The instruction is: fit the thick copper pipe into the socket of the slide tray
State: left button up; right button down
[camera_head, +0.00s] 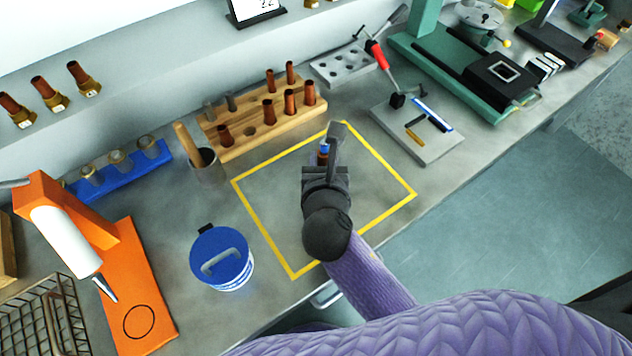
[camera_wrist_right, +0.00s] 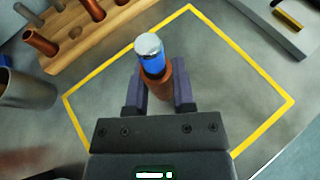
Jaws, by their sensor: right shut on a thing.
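My right gripper (camera_head: 323,160) is over the yellow-outlined area of the bench. In the right wrist view, its jaws (camera_wrist_right: 158,95) are shut on a copper-coloured piece (camera_wrist_right: 156,82) with a blue band and a silver end pointing away from the wrist. Its lower part is hidden by the gripper, and I cannot tell whether it is the thick pipe. Several copper pipes (camera_head: 308,93) of differing thickness stand upright in a wooden rack (camera_head: 262,146). I cannot tell for certain which object is the slide tray; a grey tray with round holes (camera_head: 343,66) lies at the back. My left gripper is out of view.
A grey plate (camera_head: 420,140) with blue and yellow bars lies right of the yellow outline (camera_head: 397,210). A blue-lidded tub (camera_head: 221,258), steel cup (camera_head: 208,167), blue rack (camera_head: 120,175) and orange press (camera_head: 130,290) stand left. A green machine (camera_head: 450,75) is back right. The outlined area is otherwise clear.

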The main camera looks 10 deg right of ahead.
notch_tip(320, 180, down, 5)
jog(key=b, duration=0.2)
jog(key=shift+f+b, duration=0.2)
jog(key=shift+b, duration=0.15)
jog(key=shift+r, duration=0.2)
jog(key=shift+c, duration=2.3)
grip_release()
